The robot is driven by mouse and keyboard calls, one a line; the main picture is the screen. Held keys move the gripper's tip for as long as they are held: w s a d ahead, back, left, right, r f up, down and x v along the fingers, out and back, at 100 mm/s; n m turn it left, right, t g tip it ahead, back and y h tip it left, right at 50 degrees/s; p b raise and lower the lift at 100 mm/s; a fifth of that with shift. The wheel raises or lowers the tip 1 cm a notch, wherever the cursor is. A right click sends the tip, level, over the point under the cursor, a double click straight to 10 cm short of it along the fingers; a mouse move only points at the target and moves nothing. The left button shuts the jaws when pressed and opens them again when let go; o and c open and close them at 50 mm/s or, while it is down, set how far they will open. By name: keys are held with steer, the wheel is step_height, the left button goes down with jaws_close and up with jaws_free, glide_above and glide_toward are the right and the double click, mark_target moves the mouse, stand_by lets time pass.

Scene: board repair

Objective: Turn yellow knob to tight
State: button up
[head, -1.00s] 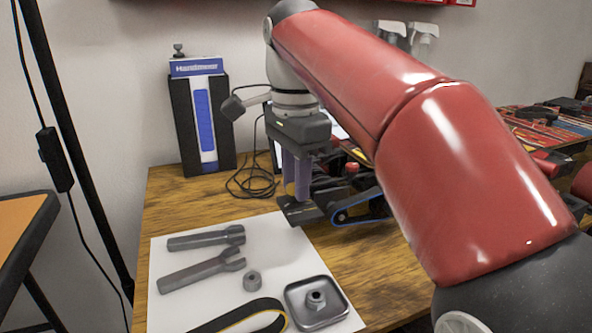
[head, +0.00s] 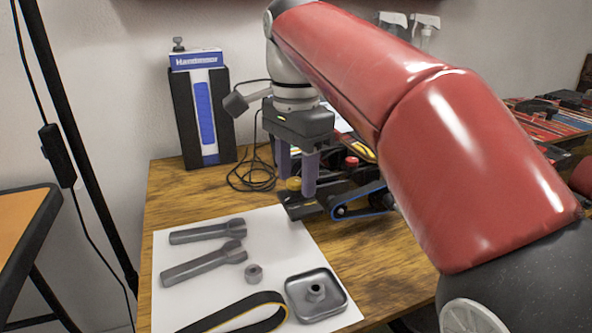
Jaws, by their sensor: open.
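The yellow knob (head: 294,184) sits on a dark board part (head: 299,206) at the back edge of the white sheet. It is small and partly hidden by a finger. The fingers are apart. I cannot tell whether either finger touches the knob.
A red knob (head: 351,162) and a belt mechanism (head: 360,203) are just right of my gripper. Two wrenches (head: 205,265), a nut (head: 253,273), a metal tray (head: 316,316) and a belt (head: 240,312) lie on the white sheet (head: 290,248). A blue-and-black box (head: 203,110) stands behind.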

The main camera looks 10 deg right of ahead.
mark_target(296, 181)
step_height(296, 181, up, 8)
steer(key=shift+f+p, duration=0.2)
steer(key=shift+p, duration=1)
